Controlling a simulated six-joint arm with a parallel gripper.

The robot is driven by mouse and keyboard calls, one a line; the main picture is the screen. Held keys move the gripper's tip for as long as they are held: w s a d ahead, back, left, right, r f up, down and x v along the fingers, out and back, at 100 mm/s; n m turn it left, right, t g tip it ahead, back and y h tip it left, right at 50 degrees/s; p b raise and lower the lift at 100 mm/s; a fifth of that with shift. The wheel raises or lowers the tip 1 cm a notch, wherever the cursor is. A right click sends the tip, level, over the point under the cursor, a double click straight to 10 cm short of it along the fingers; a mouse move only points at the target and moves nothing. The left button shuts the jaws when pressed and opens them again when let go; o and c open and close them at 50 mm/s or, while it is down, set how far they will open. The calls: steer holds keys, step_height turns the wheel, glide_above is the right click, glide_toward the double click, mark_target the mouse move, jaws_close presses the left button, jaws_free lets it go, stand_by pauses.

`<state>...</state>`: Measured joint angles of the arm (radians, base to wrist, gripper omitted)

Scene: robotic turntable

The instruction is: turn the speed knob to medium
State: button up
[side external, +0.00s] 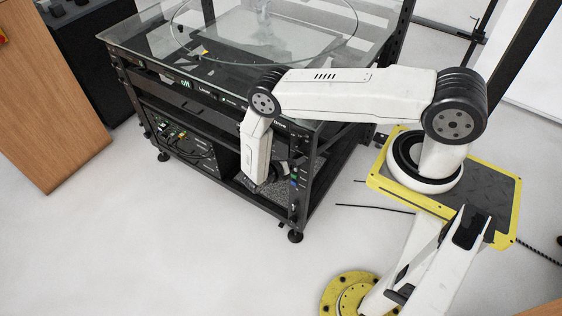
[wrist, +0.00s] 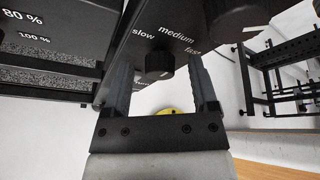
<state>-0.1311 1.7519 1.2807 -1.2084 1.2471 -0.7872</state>
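The speed knob (wrist: 159,64) is a small dark cylinder on a black panel in the wrist view. The words slow, medium and fast are printed around it. Which word it points to cannot be told. My gripper (wrist: 158,74) is open, with one finger on each side of the knob and a visible gap to both. In the side external view my arm's end hangs down at the turntable's front corner. The fingers and the knob cannot be made out there.
A larger dark knob (wrist: 236,18) sits near my right finger. The turntable rack (side external: 306,190) stands beside my arm, with a glass top (side external: 150,40). Labels of 80 % and 100 % show on a panel to the left in the wrist view. The floor in front is clear.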

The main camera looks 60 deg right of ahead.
steer(key=v, duration=0.8)
stand_by(0.4)
step_height(320, 180, up, 17)
steer(key=a+m+g+y, duration=0.1)
steer(key=a+m+y, duration=0.2)
steer(key=m+y, duration=0.65)
steer(key=s+r+m+t+y, duration=0.2)
steer(key=s+r+m+t, duration=0.1)
steer(key=r+m, duration=0.4)
steer(key=s+a+r+m+t+y, duration=0.1)
steer(key=s+r+m+t+y, duration=0.1)
steer(key=r+m, duration=0.5)
steer(key=shift+s+r+t, duration=0.6)
steer(key=shift+s+r, duration=0.4)
steer(key=shift+r, duration=0.1)
steer(key=shift+c, duration=0.2)
